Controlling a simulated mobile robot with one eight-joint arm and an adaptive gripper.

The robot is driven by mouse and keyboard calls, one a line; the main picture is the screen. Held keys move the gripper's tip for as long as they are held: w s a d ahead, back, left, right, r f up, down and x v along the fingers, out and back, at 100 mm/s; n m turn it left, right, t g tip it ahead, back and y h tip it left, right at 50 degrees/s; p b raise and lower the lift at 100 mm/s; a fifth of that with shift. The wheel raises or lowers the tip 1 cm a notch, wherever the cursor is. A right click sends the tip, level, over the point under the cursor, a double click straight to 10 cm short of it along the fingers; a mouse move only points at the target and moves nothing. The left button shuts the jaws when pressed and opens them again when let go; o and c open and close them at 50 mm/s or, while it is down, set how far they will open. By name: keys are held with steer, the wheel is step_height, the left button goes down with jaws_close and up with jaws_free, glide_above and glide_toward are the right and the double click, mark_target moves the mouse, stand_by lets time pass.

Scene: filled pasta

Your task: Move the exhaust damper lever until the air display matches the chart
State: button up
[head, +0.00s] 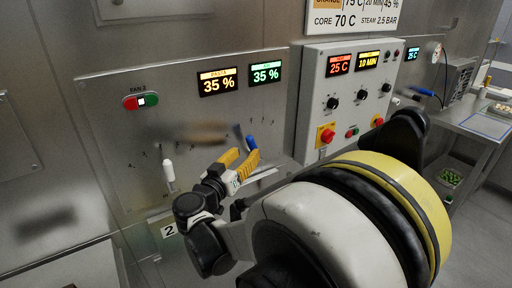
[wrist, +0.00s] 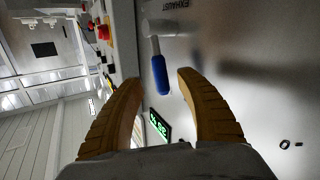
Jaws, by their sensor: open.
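The exhaust damper lever has a blue handle (head: 252,143) on the steel panel. In the wrist view the blue handle (wrist: 160,75) hangs on a grey arm below the EXHAUST lettering. My gripper (head: 243,159) is open with yellow fingers close to the handle. In the wrist view the handle's end lies between the open fingertips (wrist: 162,77), with a gap on each side. The chart (head: 352,16), cut off at the top, shows 75 C, 20 MIN and 45 %.
A white-handled lever (head: 168,172) stands to the left of my gripper. A grey control box (head: 350,95) with knobs and a red stop button juts out to the right. A steel table (head: 478,125) stands far right.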

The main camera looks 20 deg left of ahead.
mark_target(251, 147)
steer(key=w, duration=0.3)
steer(key=w+b, duration=0.1)
steer(key=w, duration=0.1)
steer(key=shift+d, duration=0.4)
jaws_close()
steer(key=shift+r, duration=0.1)
